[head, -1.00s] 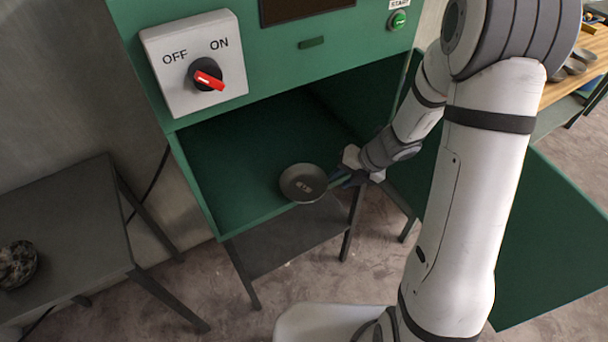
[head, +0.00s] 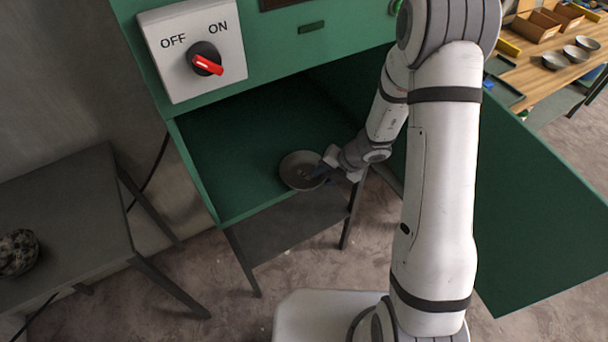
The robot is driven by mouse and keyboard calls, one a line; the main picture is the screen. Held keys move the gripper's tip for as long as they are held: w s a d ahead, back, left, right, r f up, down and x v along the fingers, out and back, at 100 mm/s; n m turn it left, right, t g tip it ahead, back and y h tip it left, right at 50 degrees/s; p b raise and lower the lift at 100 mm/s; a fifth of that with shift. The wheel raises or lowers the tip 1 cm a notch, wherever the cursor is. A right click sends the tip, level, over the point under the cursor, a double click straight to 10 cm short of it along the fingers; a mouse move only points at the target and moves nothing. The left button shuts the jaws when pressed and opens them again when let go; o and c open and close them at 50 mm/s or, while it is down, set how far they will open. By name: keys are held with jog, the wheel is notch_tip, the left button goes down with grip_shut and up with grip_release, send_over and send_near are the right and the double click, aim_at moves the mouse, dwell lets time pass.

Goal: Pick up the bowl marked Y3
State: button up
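A grey-brown round bowl (head: 296,166) is at the front of the open green compartment, near its front edge. A faint mark shows inside it, too small to read, so I cannot tell whether it is Y3. My gripper (head: 320,171) reaches in from the right. Its dark fingers overlap the bowl's right rim and inside. I cannot tell whether they are closed on the rim, or whether the bowl rests on the floor or is just above it. Other grey bowls (head: 555,62) stand on the wooden bench at the upper right.
The green machine (head: 280,45) has an OFF/ON switch (head: 206,60) with a red handle. Its green door (head: 535,215) is open on the right. A dark table (head: 65,215) with a speckled round object (head: 17,252) stands at left. Brown bins (head: 537,27) sit on the bench.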

grip_shut()
dwell(0.4)
